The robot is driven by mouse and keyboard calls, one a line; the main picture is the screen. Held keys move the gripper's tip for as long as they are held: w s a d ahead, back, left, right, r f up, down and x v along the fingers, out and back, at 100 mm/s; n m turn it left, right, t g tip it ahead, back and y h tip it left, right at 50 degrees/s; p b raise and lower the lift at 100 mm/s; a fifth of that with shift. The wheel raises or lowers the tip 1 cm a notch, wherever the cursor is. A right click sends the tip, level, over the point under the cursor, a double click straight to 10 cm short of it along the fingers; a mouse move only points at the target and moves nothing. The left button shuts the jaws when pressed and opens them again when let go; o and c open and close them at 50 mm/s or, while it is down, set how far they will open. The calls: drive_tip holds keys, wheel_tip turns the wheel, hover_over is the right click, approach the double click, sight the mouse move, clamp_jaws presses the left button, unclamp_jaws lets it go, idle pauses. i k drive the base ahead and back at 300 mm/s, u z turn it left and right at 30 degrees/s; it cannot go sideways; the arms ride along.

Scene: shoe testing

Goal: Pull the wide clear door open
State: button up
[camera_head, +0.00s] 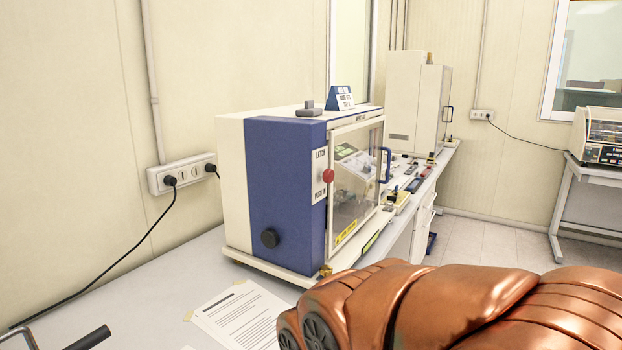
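The wide clear door (348,205) is a see-through panel in a pale frame on the front of a blue and cream machine (285,190). It looks shut. A blue handle (387,165) stands out at its right edge, and a yellow label (346,232) is along its bottom. A red knob (328,175) sits on a white plate marked as a latch, left of the door. My copper-coloured arm crosses the bottom right, in front of and below the machine. My gripper is not in view.
Papers (240,316) lie on the bench (150,312) before the machine. A black rod-like object (90,338) is at bottom left. Small items line the bench behind, up to a tall cream cabinet (415,100). Open floor (490,242) is at right, before another table with an instrument (598,135).

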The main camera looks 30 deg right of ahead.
sight(350, 231)
drive_tip(key=k, duration=0.5)
drive_tip(key=z, duration=1.85)
drive_tip(key=i, duration=1.45)
drive_tip(key=u, duration=2.2)
